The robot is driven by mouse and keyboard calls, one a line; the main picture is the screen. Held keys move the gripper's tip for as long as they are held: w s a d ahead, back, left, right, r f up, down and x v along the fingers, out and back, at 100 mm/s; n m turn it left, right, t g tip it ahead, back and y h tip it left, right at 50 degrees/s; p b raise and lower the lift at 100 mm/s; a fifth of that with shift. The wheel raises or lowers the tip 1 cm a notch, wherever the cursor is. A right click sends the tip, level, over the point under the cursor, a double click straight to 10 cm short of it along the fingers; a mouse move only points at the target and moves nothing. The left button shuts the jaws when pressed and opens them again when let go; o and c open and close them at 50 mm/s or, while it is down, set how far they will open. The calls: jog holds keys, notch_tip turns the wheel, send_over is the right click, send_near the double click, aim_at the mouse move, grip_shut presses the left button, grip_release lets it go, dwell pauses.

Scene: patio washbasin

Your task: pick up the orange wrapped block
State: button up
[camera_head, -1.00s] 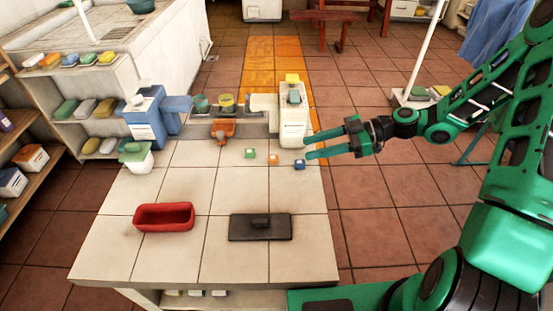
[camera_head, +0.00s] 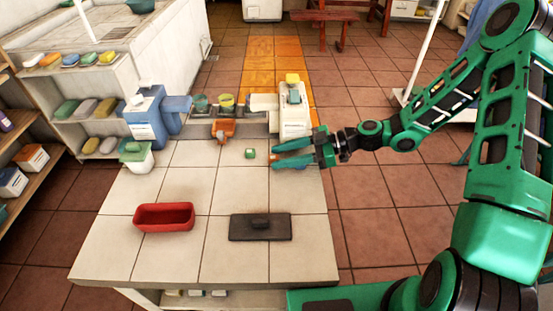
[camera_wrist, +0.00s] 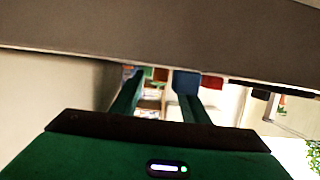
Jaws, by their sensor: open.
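The orange wrapped block (camera_head: 273,156) is a small cube on the pale tiled counter, partly hidden by my gripper in the head view. My gripper (camera_head: 274,158) is open, reaching in from the right, with its two green fingertips close to the orange block. I cannot tell whether they touch it. A small green block (camera_head: 249,153) sits just left of the fingertips. In the wrist view both green fingers of my gripper (camera_wrist: 157,88) are spread apart, and the small coloured shapes beyond are unclear.
A red tray (camera_head: 164,226) and a dark slab with a handle (camera_head: 260,237) lie at the front. The counter's middle is clear.

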jog(key=shift+a+f, duration=0.1)
jog(key=shift+a, duration=0.3)
grip_shut()
